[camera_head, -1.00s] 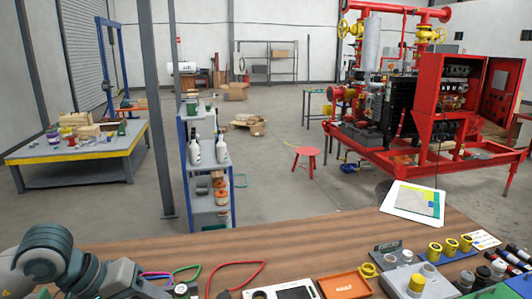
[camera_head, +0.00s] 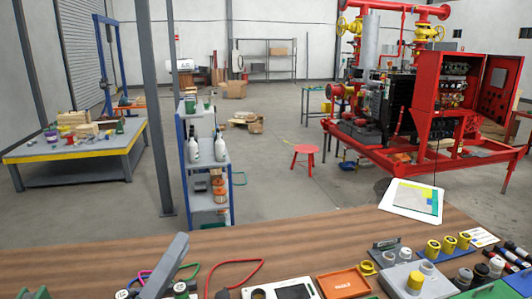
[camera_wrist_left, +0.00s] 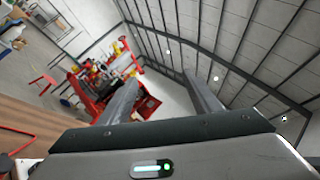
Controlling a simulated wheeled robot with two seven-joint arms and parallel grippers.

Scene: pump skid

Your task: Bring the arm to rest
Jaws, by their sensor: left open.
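My left gripper (camera_head: 166,267) shows at the bottom left of the head view as a grey finger tilted up above the near edge of the wooden bench (camera_head: 60,266). In the left wrist view my left gripper (camera_wrist_left: 161,79) has two grey fingers spread apart with nothing between them. That view looks tilted past the bench toward the wall and ceiling. The rest of my left arm is out of the head view. My right gripper is in neither view.
Looped cables (camera_head: 240,272), an orange tray (camera_head: 345,283), and yellow and white capped parts (camera_head: 433,248) lie on the bench. A white panel (camera_head: 411,197) lies at its far edge. A bottle shelf (camera_head: 207,171) and the red pump skid (camera_head: 400,152) stand beyond.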

